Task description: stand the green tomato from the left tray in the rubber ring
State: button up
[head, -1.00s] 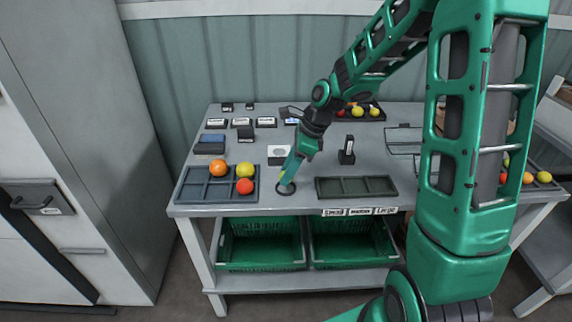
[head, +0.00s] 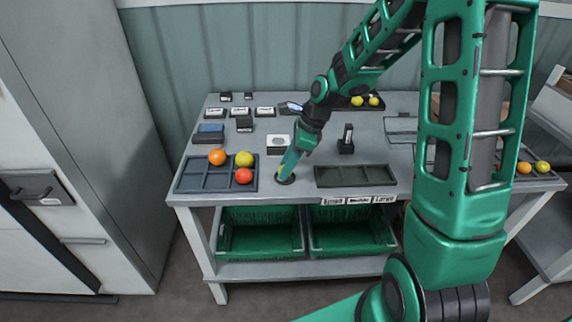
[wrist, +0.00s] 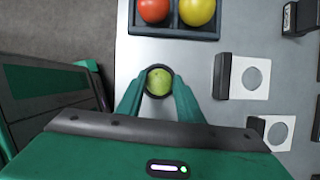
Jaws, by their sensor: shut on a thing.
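My gripper (head: 284,174) is at the rubber ring (head: 286,181) on the bench, right of the left tray (head: 188,184). In the wrist view its two fingers (wrist: 158,92) are shut on the green tomato (wrist: 159,80), one on each side. The dark ring (wrist: 147,93) shows around the tomato, which looks centred in it from above. I cannot tell whether the tomato rests fully on the ring. A bit of the tomato (head: 279,174) also shows beside my fingers in the head view. The left tray holds an orange, a yellow and a red tomato.
An empty dark tray (head: 355,177) lies to the right of the ring. A white block with a grey disc (head: 278,142) stands behind it, and a black upright device (head: 346,140) further right. Green crates (head: 262,232) sit on the shelf below.

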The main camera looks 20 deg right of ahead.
jog(key=shift+f, duration=0.45)
dwell(0.3)
jog(key=o, duration=0.8)
jog(key=shift+c, duration=1.4)
jog(key=shift+r, duration=3.5)
